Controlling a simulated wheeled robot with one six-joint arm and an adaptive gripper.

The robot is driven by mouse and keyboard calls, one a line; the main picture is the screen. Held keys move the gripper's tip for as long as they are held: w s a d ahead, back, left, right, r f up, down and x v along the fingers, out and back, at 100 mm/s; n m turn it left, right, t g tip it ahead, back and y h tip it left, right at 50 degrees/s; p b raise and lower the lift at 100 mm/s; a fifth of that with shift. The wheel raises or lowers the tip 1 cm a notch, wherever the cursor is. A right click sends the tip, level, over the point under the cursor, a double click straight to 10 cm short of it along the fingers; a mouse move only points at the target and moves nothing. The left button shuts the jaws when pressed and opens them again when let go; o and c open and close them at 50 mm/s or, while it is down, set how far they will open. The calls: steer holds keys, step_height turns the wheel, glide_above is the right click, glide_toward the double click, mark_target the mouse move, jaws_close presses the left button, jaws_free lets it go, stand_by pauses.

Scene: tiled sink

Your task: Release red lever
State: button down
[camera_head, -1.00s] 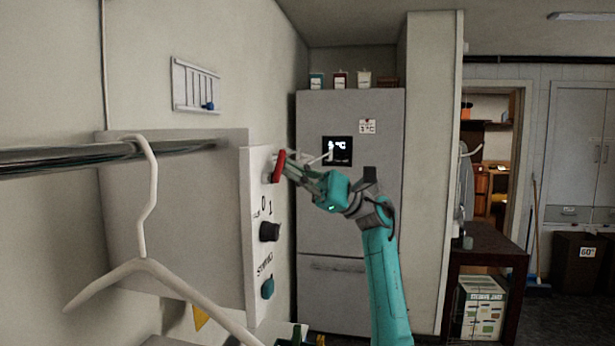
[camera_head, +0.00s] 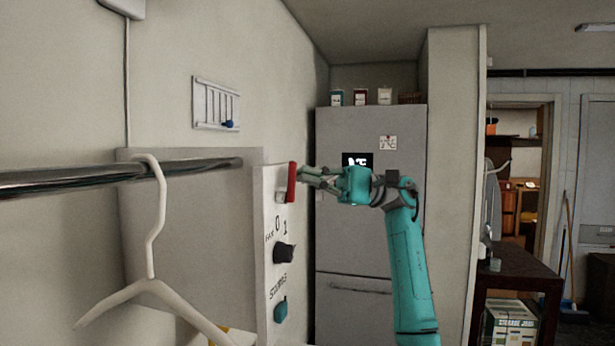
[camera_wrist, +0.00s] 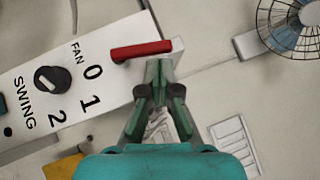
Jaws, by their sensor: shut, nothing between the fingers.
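The red lever (camera_head: 291,182) stands out from the top of the white control panel (camera_head: 271,213) in the head view, its handle upright. In the wrist view the red lever (camera_wrist: 141,51) lies along the end of the panel (camera_wrist: 60,92), near the fingertips. My gripper (camera_head: 303,174) is just right of the lever in the head view, with its fingers closed and nothing held. In the wrist view my gripper (camera_wrist: 160,66) has its tips together beside the lever's right end. I cannot tell whether they touch it.
A black fan knob (camera_head: 284,252) and a teal swing knob (camera_head: 281,309) sit lower on the panel. A metal rail (camera_head: 70,177) with a white hanger (camera_head: 150,285) is at left. A grey fridge (camera_head: 370,235) stands behind my arm. A fan (camera_wrist: 292,25) shows in the wrist view.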

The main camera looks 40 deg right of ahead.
steer(key=v, duration=1.1)
steer(key=shift+d, duration=0.15)
